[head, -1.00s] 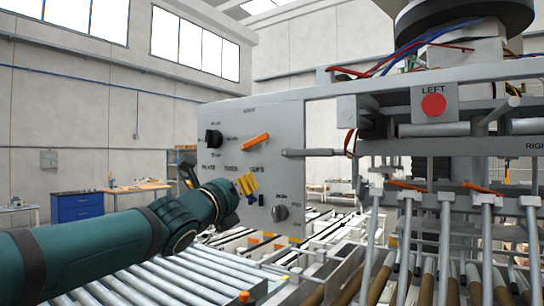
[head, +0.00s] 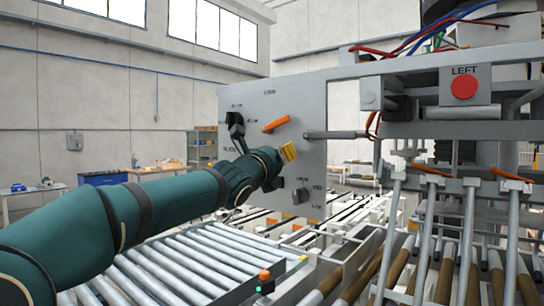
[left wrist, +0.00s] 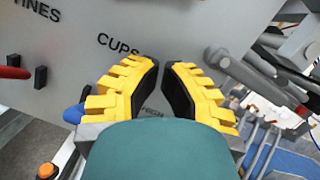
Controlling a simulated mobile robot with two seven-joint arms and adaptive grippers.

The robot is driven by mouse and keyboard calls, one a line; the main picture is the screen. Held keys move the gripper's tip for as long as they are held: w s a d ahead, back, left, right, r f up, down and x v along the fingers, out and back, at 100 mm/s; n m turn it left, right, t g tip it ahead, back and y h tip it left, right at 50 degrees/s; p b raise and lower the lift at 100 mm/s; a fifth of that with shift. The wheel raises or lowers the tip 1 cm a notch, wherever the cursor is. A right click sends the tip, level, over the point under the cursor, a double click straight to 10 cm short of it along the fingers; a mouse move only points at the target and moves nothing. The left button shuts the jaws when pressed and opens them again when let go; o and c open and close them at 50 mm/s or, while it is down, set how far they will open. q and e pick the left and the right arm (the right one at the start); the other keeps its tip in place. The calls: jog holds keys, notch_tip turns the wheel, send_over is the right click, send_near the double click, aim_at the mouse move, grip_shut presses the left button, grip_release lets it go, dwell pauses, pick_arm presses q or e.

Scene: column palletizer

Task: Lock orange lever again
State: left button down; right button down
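An orange lever (head: 276,124) sits on the upper part of the grey control panel (head: 243,100), tilted up to the right. A red-orange lever end (left wrist: 14,72) shows at the left edge of the left wrist view. My left gripper (head: 288,152) has yellow fingers with black pads and is just below and right of the lever in the head view. In the left wrist view my left gripper (left wrist: 162,65) is empty, with a narrow gap between the fingertips, facing the panel near the printed word CUPS. My right gripper is not in view.
A metal rod (head: 335,135) is right of the lever. A red button (head: 464,87) marked LEFT and smaller orange levers (head: 428,168) are further right. A roller conveyor (head: 170,265) lies below.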

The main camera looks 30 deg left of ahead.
aim_at(288, 132)
pick_arm(q)
jog(key=r+p, duration=0.1)
jog(key=w+r+p, duration=0.1)
jog(key=a+r+p, duration=0.1)
jog(key=shift+w+r, duration=0.2)
jog(key=shift+r, duration=0.05)
jog(key=shift+a+r, duration=0.1)
jog(key=shift+r, duration=0.1)
jog(key=shift+w+a+r+p, duration=0.1)
jog(key=shift+a+r+p, duration=0.05)
jog(key=shift+p, duration=0.25)
